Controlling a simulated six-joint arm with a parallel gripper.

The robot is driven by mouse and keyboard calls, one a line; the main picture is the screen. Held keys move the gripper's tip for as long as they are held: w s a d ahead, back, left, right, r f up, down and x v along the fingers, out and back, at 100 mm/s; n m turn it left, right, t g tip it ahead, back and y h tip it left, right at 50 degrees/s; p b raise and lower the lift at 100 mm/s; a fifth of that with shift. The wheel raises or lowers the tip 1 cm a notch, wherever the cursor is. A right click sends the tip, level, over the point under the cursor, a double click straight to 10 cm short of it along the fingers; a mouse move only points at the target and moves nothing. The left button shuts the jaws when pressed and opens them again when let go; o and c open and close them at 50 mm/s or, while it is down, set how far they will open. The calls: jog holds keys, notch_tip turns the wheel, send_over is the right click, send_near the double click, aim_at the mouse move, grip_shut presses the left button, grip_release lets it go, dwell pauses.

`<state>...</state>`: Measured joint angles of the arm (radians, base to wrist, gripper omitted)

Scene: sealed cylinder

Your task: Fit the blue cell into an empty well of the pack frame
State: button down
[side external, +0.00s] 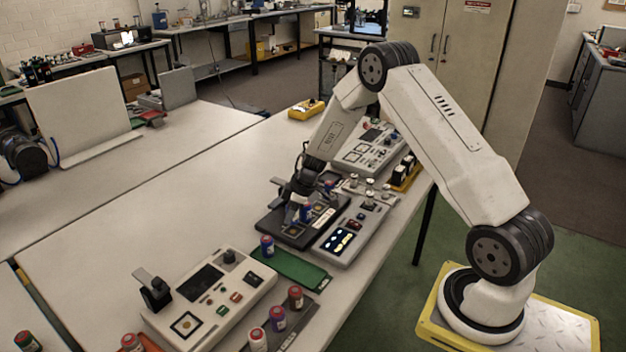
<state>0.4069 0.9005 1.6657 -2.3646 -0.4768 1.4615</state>
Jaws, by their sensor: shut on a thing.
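The black pack frame (272,226) lies on the bench in the middle of the side external view, with small yellow-edged squares on its top. My gripper (297,212) is over the frame, pointing down and small in the view. The fingers and the frame's dark parts hide much of the contact, and I cannot tell whether the held cell touches a well. Another blue cell (328,187) shows just behind, at the frame's far side. A further blue cell (267,247) stands upright by the green mat.
The green mat (300,273) lies in front of the frame. A control box (343,238) stands close on the right, and a larger tester (207,300) at the front left. Several cells stand on a dark strip (299,325) near the bench edge. The bench to the left is clear.

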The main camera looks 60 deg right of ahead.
jog(key=shift+w+f, duration=0.1)
jog(key=shift+f, duration=1.55)
jog(key=shift+f, duration=0.3)
jog(key=shift+c, duration=1.1)
grip_release()
jog(key=shift+r, duration=0.15)
jog(key=shift+r, duration=0.2)
jog(key=v, duration=1.2)
jog(key=shift+a, duration=0.15)
